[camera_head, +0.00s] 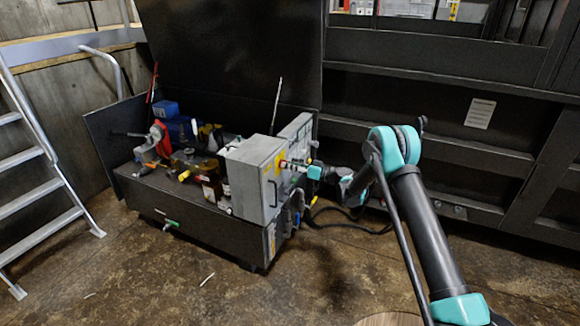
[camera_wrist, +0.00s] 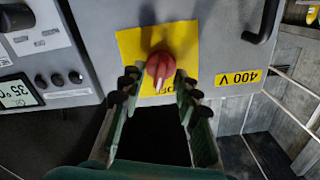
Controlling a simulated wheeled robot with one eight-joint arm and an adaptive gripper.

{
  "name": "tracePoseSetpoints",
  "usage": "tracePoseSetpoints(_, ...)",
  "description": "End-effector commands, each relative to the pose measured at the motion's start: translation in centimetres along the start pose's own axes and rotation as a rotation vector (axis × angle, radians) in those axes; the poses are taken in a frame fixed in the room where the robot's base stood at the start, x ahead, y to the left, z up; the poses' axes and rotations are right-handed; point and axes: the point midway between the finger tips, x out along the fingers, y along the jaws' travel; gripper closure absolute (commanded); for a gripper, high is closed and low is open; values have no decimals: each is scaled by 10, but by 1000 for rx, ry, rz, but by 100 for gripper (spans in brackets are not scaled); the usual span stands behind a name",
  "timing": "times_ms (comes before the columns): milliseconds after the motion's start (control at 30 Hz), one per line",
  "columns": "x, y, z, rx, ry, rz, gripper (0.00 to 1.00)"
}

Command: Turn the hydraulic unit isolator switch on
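The isolator switch is a red rotary knob (camera_wrist: 160,70) on a yellow plate (camera_wrist: 128,46), on the front of a grey electrical cabinet (camera_wrist: 215,30). In the wrist view the knob's handle points down and slightly left. My gripper (camera_wrist: 158,82) is open, with its two dark toothed fingers on either side of the knob's lower part. I cannot tell whether the fingers touch it. In the head view my gripper (camera_head: 298,165) reaches the right-hand face of the grey cabinet (camera_head: 252,177), where the yellow plate partly shows and the knob is mostly hidden.
A display panel (camera_wrist: 20,92) is at left. The hydraulic unit's dark base (camera_head: 190,215) stands on the floor, with cables beside it. A ladder (camera_head: 40,150) stands at left.

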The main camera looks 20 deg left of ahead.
Motion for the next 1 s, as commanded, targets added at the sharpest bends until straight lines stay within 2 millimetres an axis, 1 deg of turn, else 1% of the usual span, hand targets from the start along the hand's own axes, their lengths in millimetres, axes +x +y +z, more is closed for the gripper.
tracePoseSetpoints(133,0,0,0,0,0,0,69)
tracePoseSetpoints(300,0,0,0,0,0,0,90)
tracePoseSetpoints(367,0,0,0,0,0,0,98)
tracePoseSetpoints(400,0,0,0,0,0,0,100)
tracePoseSetpoints(767,0,0,0,18,0,0,100)
tracePoseSetpoints(1000,0,0,0,125,0,0,100)
